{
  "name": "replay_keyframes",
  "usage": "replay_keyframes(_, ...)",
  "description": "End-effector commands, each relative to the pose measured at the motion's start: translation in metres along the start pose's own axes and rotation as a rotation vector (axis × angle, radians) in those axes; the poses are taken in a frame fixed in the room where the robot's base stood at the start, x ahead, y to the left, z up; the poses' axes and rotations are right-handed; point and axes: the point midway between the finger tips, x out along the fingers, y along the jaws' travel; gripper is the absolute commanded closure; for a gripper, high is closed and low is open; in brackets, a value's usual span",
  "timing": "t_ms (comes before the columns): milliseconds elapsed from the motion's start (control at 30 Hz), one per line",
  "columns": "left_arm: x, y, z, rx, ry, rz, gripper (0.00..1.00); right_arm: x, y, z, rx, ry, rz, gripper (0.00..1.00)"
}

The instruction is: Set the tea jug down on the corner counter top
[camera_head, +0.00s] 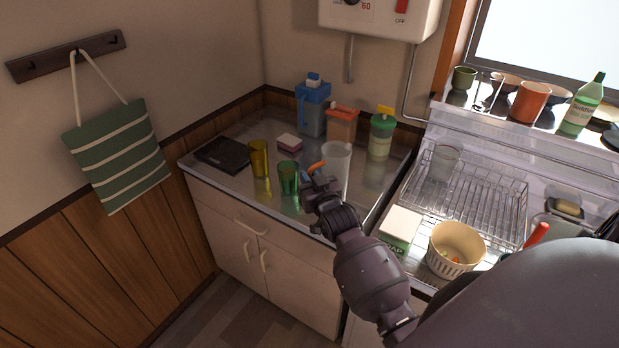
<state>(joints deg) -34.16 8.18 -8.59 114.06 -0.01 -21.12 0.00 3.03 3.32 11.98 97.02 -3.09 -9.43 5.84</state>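A tall blue-lidded jug (313,112) that looks like the tea jug stands upright at the back of the corner counter top (225,187). A tall frosted, see-through vessel (337,166) stands near the counter's front right; I cannot tell whether it is a jug. My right gripper (314,180) is low over the counter's front, beside this vessel and the green cup (289,178). Small orange and blue parts show at its fingers. My own wrist hides the fingers, so I cannot tell whether they hold anything. My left gripper is out of view.
An orange-lidded container (342,126), a green-lidded bottle (381,137), a yellow cup (259,158), a sponge (290,142) and a dark flat tray (224,155) are on the counter. A wire dish rack (482,200) and cream basket (456,246) are at right.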

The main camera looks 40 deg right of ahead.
Motion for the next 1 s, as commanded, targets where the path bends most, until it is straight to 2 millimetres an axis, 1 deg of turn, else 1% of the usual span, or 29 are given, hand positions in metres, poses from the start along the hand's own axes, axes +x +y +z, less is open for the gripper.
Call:
replay_keyframes(33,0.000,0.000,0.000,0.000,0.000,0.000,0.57,0.000,0.000,-0.001,0.000,0.000,0.000,0.76)
replay_keyframes(133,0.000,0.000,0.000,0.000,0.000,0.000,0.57,0.000,0.000,-0.001,0.000,0.000,0.000,0.62)
replay_keyframes(367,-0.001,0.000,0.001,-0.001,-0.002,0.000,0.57,0.000,0.000,-0.001,0.000,0.001,0.000,0.62)
replay_keyframes(467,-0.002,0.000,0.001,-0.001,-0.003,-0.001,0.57,0.000,0.000,-0.004,0.000,0.001,0.000,0.62)
replay_keyframes(533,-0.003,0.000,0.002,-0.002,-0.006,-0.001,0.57,-0.005,0.000,-0.003,0.000,0.000,0.000,0.62)
replay_keyframes(667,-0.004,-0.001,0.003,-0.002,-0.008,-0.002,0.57,-0.022,0.000,-0.002,0.001,0.000,0.000,0.62)
replay_keyframes(1000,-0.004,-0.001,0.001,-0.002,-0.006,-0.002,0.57,-0.083,0.000,-0.002,0.000,-0.001,0.001,0.62)
